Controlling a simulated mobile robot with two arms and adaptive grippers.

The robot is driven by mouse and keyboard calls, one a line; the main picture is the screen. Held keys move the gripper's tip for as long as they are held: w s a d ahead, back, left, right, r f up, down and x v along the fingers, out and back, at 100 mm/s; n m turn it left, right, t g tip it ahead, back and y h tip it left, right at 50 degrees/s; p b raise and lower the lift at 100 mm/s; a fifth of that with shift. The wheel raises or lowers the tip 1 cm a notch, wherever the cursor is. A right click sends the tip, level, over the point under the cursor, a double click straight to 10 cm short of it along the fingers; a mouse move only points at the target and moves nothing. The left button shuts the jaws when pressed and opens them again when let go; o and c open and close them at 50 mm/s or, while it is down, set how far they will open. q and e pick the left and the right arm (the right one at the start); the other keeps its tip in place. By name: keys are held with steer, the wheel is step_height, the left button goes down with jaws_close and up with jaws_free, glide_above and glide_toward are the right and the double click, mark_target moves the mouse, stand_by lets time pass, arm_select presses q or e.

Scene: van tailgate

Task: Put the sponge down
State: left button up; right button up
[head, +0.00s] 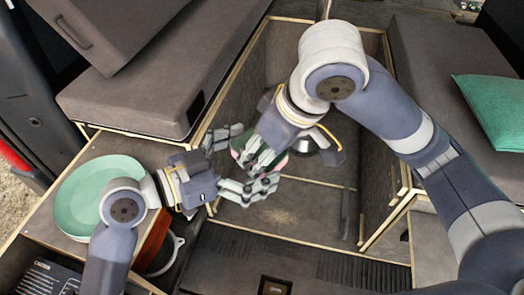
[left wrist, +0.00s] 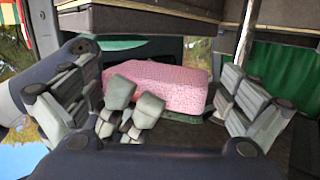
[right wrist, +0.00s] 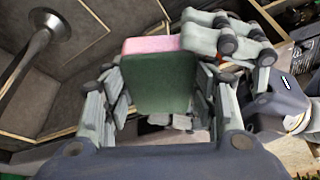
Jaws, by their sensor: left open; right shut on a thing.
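The sponge is a block with a pink body and a dark green side. My right gripper (right wrist: 157,98) is shut on the sponge (right wrist: 158,85), with its fingers on either side of the green face. In the head view this gripper hangs over the open wooden compartment and hides most of the sponge. My left gripper (head: 247,163) is open, with its fingers spread around the sponge's near side. The left wrist view shows the pink sponge (left wrist: 165,86) ahead between the open fingers. I cannot tell whether the left fingers touch it.
The wooden compartment (head: 310,195) has a bare floor below the hands. A green plate (head: 88,192) lies on the left counter, near a reddish-brown object (head: 155,238). Grey cushions (head: 140,95) flank the compartment.

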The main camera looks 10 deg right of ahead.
arm_select(q)
steer(key=shift+x, duration=1)
steer(key=c, duration=0.8)
arm_select(e)
steer(key=o, duration=1.2)
steer(key=shift+a, duration=0.1)
steer(key=shift+v, duration=4)
